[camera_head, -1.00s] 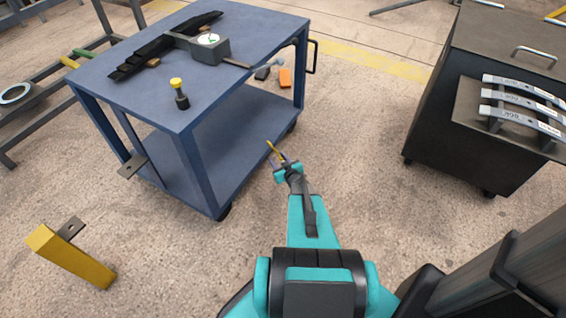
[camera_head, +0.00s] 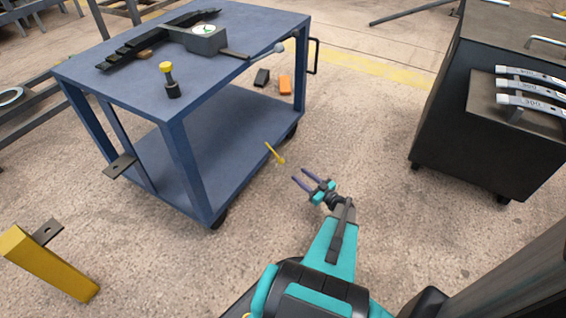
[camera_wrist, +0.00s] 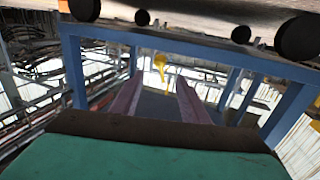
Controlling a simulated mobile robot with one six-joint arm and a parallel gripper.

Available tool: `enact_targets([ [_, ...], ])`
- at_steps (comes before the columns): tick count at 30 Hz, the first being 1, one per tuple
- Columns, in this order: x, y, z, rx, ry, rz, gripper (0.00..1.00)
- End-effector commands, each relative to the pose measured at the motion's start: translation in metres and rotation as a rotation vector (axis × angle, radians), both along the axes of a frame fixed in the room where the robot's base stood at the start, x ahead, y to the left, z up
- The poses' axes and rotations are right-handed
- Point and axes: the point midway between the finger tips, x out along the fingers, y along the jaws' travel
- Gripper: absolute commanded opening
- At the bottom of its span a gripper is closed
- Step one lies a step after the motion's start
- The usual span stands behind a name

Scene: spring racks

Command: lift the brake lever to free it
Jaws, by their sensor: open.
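The brake lever appears to be the thin yellow bar (camera_head: 275,153) at the near right lower edge of the blue trolley (camera_head: 250,110). It slants down to the right. My gripper (camera_head: 298,175) is open and empty, to the right of the lever and apart from it, with its two purple fingers pointing toward the trolley. In the wrist view the picture is upside down. There the yellow lever (camera_wrist: 160,64) shows ahead, between the lines of the open fingers (camera_wrist: 158,82). How the lever joins the trolley is not clear.
On the trolley top are a dark stepped bar, a grey gauge box (camera_head: 205,40) and a yellow-capped part (camera_head: 169,80). A yellow post (camera_head: 45,262) stands at lower left, a black cabinet (camera_head: 450,130) at right. The floor between trolley and cabinet is clear.

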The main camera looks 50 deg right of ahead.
Motion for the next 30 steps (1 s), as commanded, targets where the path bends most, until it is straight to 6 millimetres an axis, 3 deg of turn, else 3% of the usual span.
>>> enact_targets([
  [14,0.008,0.0,0.0,-0.001,-0.001,0.0,0.41],
  [20,0.026,0.0,-0.001,-0.001,0.0,0.001,0.41],
  [30,0.074,-0.002,-0.002,-0.001,0.0,0.001,0.41],
])
